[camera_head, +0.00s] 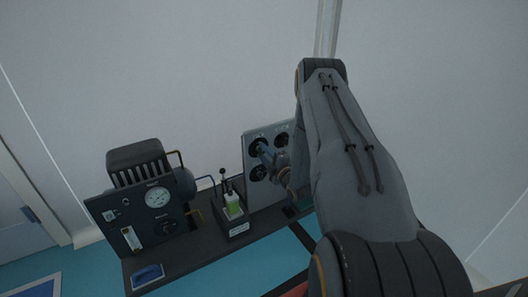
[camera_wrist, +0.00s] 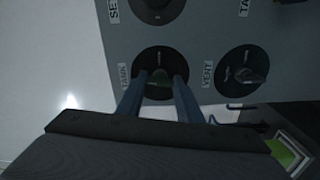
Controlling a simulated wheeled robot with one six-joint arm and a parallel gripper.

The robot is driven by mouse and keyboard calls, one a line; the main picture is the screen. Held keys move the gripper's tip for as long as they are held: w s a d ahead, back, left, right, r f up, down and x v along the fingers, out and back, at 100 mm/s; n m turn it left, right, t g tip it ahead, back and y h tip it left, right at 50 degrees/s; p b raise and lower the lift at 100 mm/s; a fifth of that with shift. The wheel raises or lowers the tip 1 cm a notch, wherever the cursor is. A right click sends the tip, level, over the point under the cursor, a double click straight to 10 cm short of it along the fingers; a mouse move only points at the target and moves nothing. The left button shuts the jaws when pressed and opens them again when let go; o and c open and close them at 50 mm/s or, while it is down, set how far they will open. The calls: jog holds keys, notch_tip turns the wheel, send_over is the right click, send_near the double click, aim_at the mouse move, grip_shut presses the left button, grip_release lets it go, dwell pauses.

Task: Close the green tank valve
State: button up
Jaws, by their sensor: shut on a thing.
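The green tank valve (camera_wrist: 160,80) is a knob on a round black dial beside the label TANK on a grey panel (camera_wrist: 207,55). In the wrist view my gripper (camera_wrist: 161,78) has one finger on each side of this knob and is shut on it. In the head view my gripper (camera_head: 262,149) reaches the upper left dial of the upright panel (camera_head: 252,198). My arm hides the panel's right part.
The VENT knob (camera_wrist: 242,71) sits close to the right of the tank dial in the wrist view. In the head view, a gauge unit (camera_head: 140,215) and a small box with a green display (camera_head: 233,210) stand left of the panel on a dark bench (camera_head: 200,252).

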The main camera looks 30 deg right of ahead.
jog(key=shift+n+p, duration=0.4)
jog(key=shift+n, duration=0.6)
jog(key=o, duration=1.1)
jog(key=shift+s+d+p, duration=0.2)
jog(key=shift+s+p, duration=0.65)
jog(key=shift+s, duration=3.15)
jog(key=shift+w, duration=0.1)
